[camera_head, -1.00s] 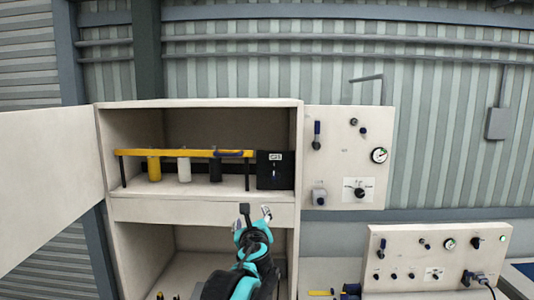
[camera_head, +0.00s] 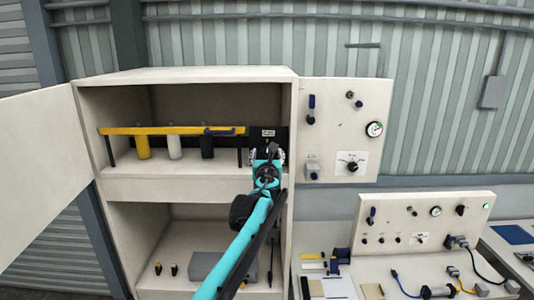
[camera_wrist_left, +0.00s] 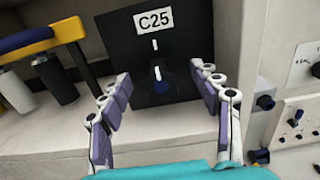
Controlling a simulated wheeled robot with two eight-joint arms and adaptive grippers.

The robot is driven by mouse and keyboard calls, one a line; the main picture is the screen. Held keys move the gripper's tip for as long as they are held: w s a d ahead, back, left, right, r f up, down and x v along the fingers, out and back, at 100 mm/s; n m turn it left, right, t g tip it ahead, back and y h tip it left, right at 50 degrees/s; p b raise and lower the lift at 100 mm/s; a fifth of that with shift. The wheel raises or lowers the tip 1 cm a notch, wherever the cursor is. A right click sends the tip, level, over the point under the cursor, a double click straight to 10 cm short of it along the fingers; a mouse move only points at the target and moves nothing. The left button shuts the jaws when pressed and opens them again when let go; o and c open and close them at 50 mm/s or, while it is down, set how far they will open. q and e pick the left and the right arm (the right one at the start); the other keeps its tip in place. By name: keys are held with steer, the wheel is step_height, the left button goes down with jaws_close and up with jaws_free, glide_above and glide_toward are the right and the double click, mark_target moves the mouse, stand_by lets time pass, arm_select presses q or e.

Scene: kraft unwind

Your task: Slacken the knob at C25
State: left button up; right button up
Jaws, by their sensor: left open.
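The C25 unit is a black box (camera_wrist_left: 187,47) with a white C25 label (camera_wrist_left: 154,19). It stands on the upper cabinet shelf, right of the yellow rail. A round dark knob (camera_wrist_left: 160,76) with a pale pointer line and a blue part sits on its face in the left wrist view. My left gripper (camera_wrist_left: 164,84) is open, its two fingers on either side of the knob and apart from it. In the head view my left gripper (camera_head: 267,158) covers most of the black box and hides the knob. My right gripper is not in view.
A yellow rail (camera_head: 170,130) with yellow, white and black cylinders (camera_head: 143,147) stands left of the box. The cabinet's right wall is close. A panel (camera_head: 346,130) with knobs and a gauge is to the right. A workbench (camera_head: 400,277) holds loose parts.

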arm_select(q)
steer(key=shift+s+r, duration=0.1)
steer(key=shift+s, duration=0.1)
steer(key=shift+w, duration=0.15)
steer(key=c, duration=1.2)
steer(key=shift+o, duration=0.2)
